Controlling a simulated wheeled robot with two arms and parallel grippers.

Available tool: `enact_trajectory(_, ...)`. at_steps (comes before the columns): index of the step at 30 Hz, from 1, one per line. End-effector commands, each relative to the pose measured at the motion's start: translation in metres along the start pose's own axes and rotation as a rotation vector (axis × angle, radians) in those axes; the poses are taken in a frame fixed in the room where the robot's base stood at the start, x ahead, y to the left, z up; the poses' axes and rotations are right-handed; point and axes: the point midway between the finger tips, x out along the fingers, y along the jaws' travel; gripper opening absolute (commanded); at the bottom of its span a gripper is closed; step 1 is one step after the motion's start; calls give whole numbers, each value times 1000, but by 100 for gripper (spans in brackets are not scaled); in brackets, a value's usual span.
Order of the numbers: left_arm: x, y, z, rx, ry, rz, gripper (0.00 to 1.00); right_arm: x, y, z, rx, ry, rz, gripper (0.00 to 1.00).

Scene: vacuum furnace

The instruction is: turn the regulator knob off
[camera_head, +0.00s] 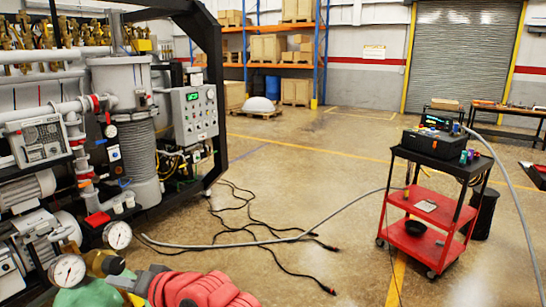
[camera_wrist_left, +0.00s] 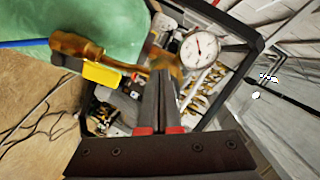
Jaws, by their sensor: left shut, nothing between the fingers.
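The brass regulator (camera_head: 100,262) sits on top of a green gas cylinder (camera_head: 88,297) at the bottom left of the head view. It carries two white dial gauges, one on the left (camera_head: 67,270) and one above (camera_head: 117,235). In the left wrist view the brass fitting (camera_wrist_left: 80,46), a yellow part (camera_wrist_left: 101,75) and one gauge (camera_wrist_left: 199,48) show beside the green cylinder (camera_wrist_left: 110,25). My left gripper (camera_head: 132,280) is shut and empty, close to the regulator. Its dark fingertips (camera_wrist_left: 161,74) overlap the brass in the left wrist view; I cannot tell contact. The knob is partly hidden.
The vacuum furnace machine (camera_head: 125,120), with pipes and a control box (camera_head: 190,113), stands behind the regulator. Black cables (camera_head: 255,230) and a grey hose (camera_head: 300,237) lie on the floor. A red cart (camera_head: 412,240) stands at the right.

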Motion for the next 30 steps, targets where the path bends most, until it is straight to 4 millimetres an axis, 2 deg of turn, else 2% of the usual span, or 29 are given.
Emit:
enact_trajectory(23, 0, 7, -3, 0, 3, -2, 0, -1, 0, 0, 0, 0, 0, 78)
enact_trajectory(30, 0, 10, 3, 2, 1, -1, 0, -1, 0, 0, 0, 0, 0, 78)
